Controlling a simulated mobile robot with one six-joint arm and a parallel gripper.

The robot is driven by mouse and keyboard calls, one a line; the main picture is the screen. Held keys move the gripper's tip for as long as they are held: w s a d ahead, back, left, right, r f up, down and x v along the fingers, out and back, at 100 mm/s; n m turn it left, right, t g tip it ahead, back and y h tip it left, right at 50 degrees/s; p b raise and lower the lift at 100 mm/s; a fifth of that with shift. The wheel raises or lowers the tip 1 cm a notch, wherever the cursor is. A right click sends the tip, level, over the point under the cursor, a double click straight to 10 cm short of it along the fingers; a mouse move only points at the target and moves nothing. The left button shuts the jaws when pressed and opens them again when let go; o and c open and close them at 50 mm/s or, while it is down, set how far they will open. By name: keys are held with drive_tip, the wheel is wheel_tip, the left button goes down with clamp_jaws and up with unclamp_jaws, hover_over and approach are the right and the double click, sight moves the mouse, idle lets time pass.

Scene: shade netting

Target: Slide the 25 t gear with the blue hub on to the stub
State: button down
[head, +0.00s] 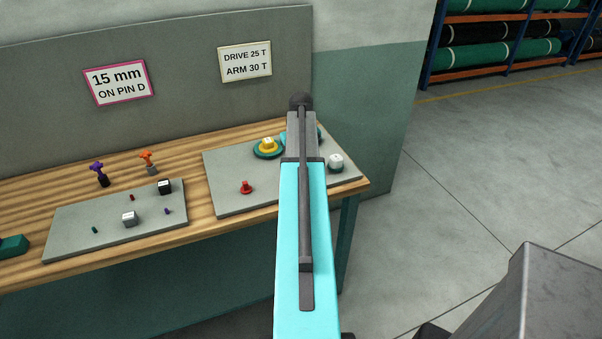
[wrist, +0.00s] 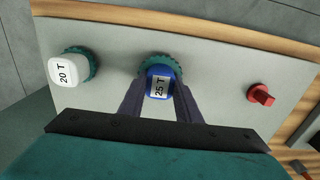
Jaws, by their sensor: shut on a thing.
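The 25 t gear (wrist: 144,63) has green teeth and a blue hub (wrist: 160,82) marked 25 T. In the wrist view my gripper (wrist: 160,98) is shut on the blue hub, a finger on each side. I cannot tell whether the gear touches the grey board or is held above it. In the head view my arm covers this gear and most of the gripper (head: 301,100). I cannot make out the stub in either view.
On the grey board (head: 225,165) are a white-hubbed 20 T gear (wrist: 64,71), a yellow-hubbed gear (head: 268,146) and a red knob (head: 246,187). A second board (head: 75,220) with small pins and blocks lies left. Signs (head: 245,62) hang behind.

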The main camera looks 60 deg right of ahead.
drive_tip(key=shift+r+p, duration=0.6)
drive_tip(key=shift+r, duration=0.3)
idle(0.7)
drive_tip(key=shift+r+p, duration=1.3)
drive_tip(key=shift+r, duration=0.75)
drive_tip(key=shift+r, duration=0.1)
drive_tip(key=shift+r+p, duration=1.25)
drive_tip(key=shift+r, duration=0.7)
drive_tip(key=shift+s, duration=0.1)
